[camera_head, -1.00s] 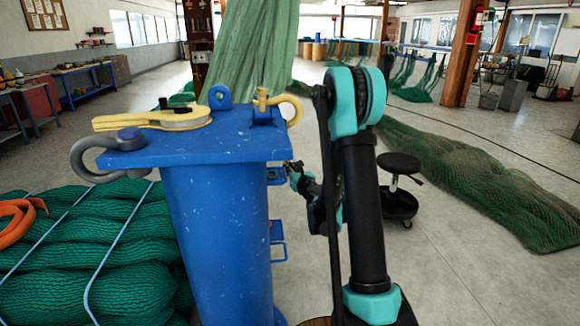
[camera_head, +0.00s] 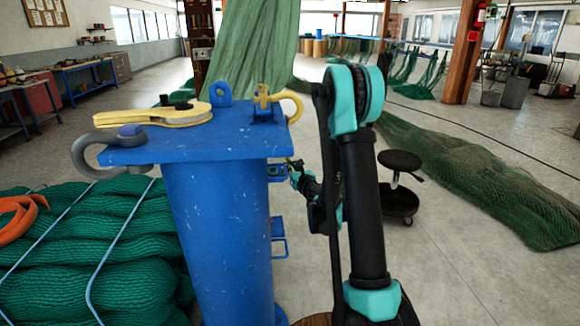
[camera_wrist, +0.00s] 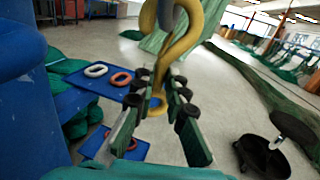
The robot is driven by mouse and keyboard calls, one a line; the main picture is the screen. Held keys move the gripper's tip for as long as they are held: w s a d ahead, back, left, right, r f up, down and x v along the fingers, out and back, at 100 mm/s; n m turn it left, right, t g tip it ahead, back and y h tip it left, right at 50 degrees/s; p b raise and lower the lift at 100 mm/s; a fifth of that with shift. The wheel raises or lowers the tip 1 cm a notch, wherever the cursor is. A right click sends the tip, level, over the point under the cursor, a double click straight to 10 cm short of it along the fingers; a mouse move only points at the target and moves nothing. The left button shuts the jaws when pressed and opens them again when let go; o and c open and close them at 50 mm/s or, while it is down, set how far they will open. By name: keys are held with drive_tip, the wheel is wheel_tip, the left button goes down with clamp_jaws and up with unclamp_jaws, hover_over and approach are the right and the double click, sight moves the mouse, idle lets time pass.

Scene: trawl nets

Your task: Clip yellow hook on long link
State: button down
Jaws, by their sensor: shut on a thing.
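The yellow hook (camera_wrist: 190,38) fills the top middle of the wrist view, its curve high and its lower end between my fingers. My gripper (camera_wrist: 160,95) is shut on this lower end. A grey piece (camera_wrist: 167,14) shows inside the curve at the top edge; I cannot tell whether it touches the hook or is the long link. A yellow hooked fitting (camera_head: 291,104) sits at the post top's right edge.
The post top also holds a yellow flat fitting (camera_head: 165,115) and a grey shackle (camera_head: 92,155). White (camera_wrist: 96,70) and red (camera_wrist: 121,79) rings lie on a blue surface below. A black stool (camera_head: 400,162) stands right. Green nets lie left and right.

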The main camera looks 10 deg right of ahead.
drive_tip(key=shift+s+a+f, duration=0.1)
drive_tip(key=shift+a+f, duration=0.1)
drive_tip(key=shift+f, duration=0.4)
idle(0.6)
drive_tip(key=c, duration=1.5)
unclamp_jaws()
drive_tip(key=shift+o, duration=0.2)
drive_tip(key=shift+s, duration=0.1)
